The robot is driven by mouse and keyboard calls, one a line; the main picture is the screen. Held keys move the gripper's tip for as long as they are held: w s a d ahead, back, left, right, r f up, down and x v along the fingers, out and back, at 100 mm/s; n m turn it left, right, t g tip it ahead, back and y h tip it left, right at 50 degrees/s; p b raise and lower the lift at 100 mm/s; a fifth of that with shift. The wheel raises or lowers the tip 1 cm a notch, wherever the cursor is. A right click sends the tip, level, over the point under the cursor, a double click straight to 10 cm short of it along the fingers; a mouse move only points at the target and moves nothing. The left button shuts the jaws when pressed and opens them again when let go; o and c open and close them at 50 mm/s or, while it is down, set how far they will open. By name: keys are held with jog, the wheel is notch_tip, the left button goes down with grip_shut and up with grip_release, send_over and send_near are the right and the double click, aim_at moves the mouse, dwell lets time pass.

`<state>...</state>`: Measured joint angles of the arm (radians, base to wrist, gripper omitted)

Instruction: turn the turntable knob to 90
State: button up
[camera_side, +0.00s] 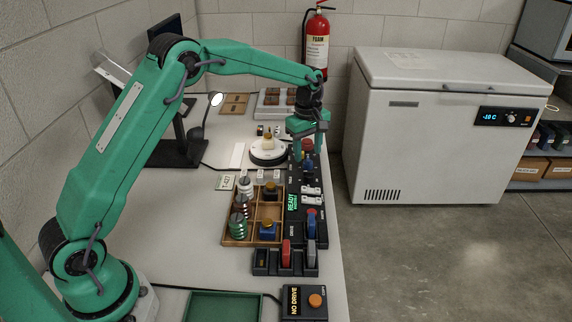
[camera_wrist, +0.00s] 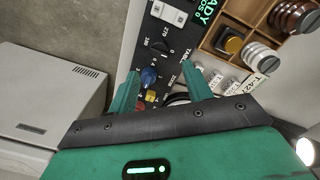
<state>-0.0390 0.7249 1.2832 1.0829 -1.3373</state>
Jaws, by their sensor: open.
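My gripper (camera_side: 309,150) is open and points down over the far end of the panel. In the wrist view my gripper (camera_wrist: 160,71) has its fingers apart, with the blue knob between them in the picture, nearer the left finger. I cannot see contact. The round white turntable (camera_side: 268,158) carries a small yellowish item, left of my gripper.
A red knob (camera_side: 307,145) stands behind the blue one. A wooden compartment tray (camera_side: 224,240) with several spools lies left of the panel (camera_side: 292,229). Red and grey levers (camera_side: 286,253) and an orange button box (camera_side: 316,300) are nearer. A white freezer (camera_side: 430,140) stands right.

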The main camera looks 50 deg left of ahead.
aim_at(309, 175)
jog(key=shift+f, duration=0.15)
jog(key=shift+w+f, duration=0.2)
jog(key=shift+f, duration=3.55)
jog(key=c, duration=1)
jog(key=shift+o, duration=0.2)
